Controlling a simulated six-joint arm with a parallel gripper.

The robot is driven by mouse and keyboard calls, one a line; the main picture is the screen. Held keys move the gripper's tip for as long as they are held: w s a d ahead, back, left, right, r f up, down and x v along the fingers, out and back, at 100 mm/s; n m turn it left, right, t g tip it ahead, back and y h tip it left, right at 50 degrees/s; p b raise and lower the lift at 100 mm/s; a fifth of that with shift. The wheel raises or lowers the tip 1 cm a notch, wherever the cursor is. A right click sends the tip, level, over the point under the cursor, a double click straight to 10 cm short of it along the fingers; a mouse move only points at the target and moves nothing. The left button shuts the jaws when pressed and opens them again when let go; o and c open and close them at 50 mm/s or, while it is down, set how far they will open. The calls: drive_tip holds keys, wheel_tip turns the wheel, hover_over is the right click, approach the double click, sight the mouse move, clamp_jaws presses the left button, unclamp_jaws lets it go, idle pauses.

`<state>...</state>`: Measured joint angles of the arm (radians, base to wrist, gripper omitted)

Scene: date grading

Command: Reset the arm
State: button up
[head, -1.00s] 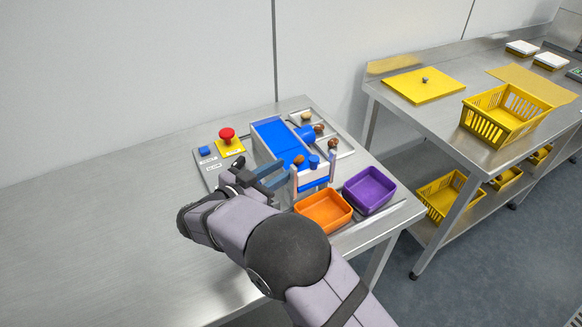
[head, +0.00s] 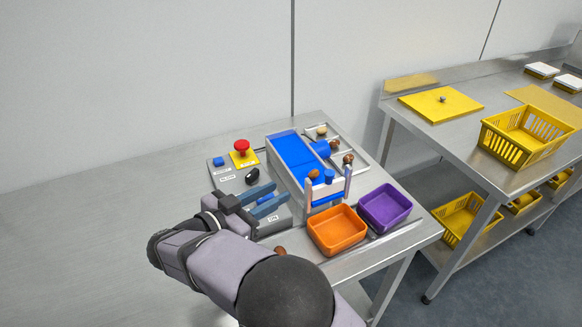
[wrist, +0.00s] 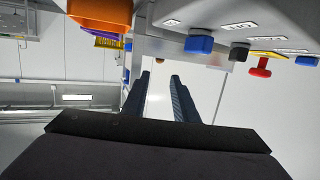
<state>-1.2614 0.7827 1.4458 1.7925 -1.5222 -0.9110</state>
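My gripper (head: 270,196) is in the head view, above the front part of the grey control panel and left of the blue conveyor (head: 293,153). Its two blue-grey fingers are apart with nothing between them. In the wrist view the gripper (wrist: 160,80) also shows a gap between the fingers. The panel carries a red mushroom button (head: 241,146) on a yellow plate, a blue button (head: 219,161) and a black knob (head: 252,175). Part of the panel is hidden behind the gripper and my arm.
An orange bin (head: 337,232) and a purple bin (head: 386,210) stand right of my gripper. Brown dates (head: 348,158) lie around the conveyor's tray, and a brown item (head: 280,250) shows beside my arm. The steel table's left side is clear. Yellow baskets (head: 520,150) are on the other table.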

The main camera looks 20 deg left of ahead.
drive_tip(key=shift+w, duration=0.1)
drive_tip(key=w+d+r+n+t+y+p, duration=0.1)
drive_tip(key=w+d+r+y+p, duration=0.15)
drive_tip(key=w+r, duration=0.35)
drive_tip(key=w+d+r+n+y+p, duration=0.1)
drive_tip(key=w+d+r+y, duration=0.3)
drive_tip(key=w, duration=0.5)
drive_tip(key=d+r+n+g+y+p, duration=0.2)
drive_tip(key=d+n+y+p, duration=0.1)
drive_tip(key=d, duration=0.5)
drive_tip(key=s+d+f+g+h, duration=0.1)
drive_tip(key=s+d+f+g, duration=0.3)
drive_tip(key=s, duration=0.6)
drive_tip(key=s+d+f+g+h, duration=0.1)
drive_tip(key=s+d+f+g, duration=0.4)
drive_tip(key=s+d+f, duration=0.4)
drive_tip(key=s+d+f+g+h, duration=0.1)
drive_tip(key=s+d+f+g, duration=0.3)
drive_tip(key=s+d, duration=0.6)
wheel_tip(320, 180, down, 3)
drive_tip(key=shift+s+r+b, duration=0.2)
drive_tip(key=shift+s+b, duration=0.1)
drive_tip(key=shift+s, duration=0.65)
